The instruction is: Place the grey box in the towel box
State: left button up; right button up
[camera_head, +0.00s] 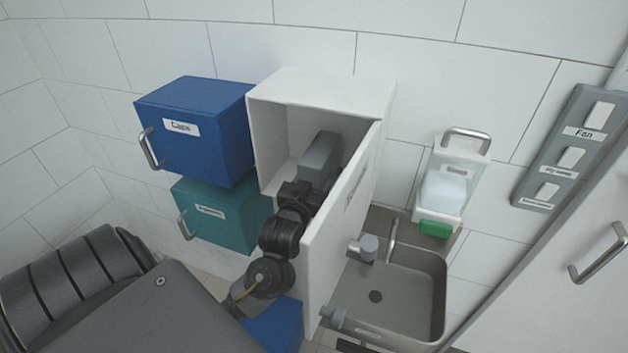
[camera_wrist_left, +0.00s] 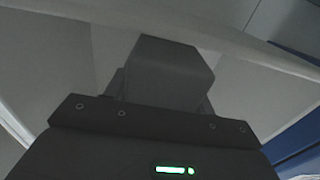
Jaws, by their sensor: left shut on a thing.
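The grey box (camera_head: 320,155) is inside the opening of the white wall box, whose label on the open door is too small to read and which I take for the towel box (camera_head: 318,88). My left gripper (camera_head: 308,186) is shut on the grey box and reaches in through the open front. In the left wrist view the grey box (camera_wrist_left: 168,70) sticks out ahead of the gripper, with the white box's inner walls around it. I cannot tell whether it touches the floor of the box. The fingers are mostly hidden. My right gripper is not in view.
The open white door (camera_head: 340,225) stands just right of my left arm. A blue box (camera_head: 205,135) and a teal box (camera_head: 215,225) hang on the left. A sink (camera_head: 400,290), a soap dispenser (camera_head: 443,190) and a switch panel (camera_head: 570,150) are on the right.

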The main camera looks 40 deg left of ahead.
pick_arm(q)
jog(key=shift+w+f, duration=0.1)
jog(key=shift+f, duration=0.35)
jog(key=shift+w+a+f, duration=0.1)
jog(key=shift+w+f, duration=0.05)
jog(key=shift+w, duration=0.05)
jog(key=shift+s+f, duration=0.15)
jog(key=o, duration=1.1)
jog(key=v, duration=1.2)
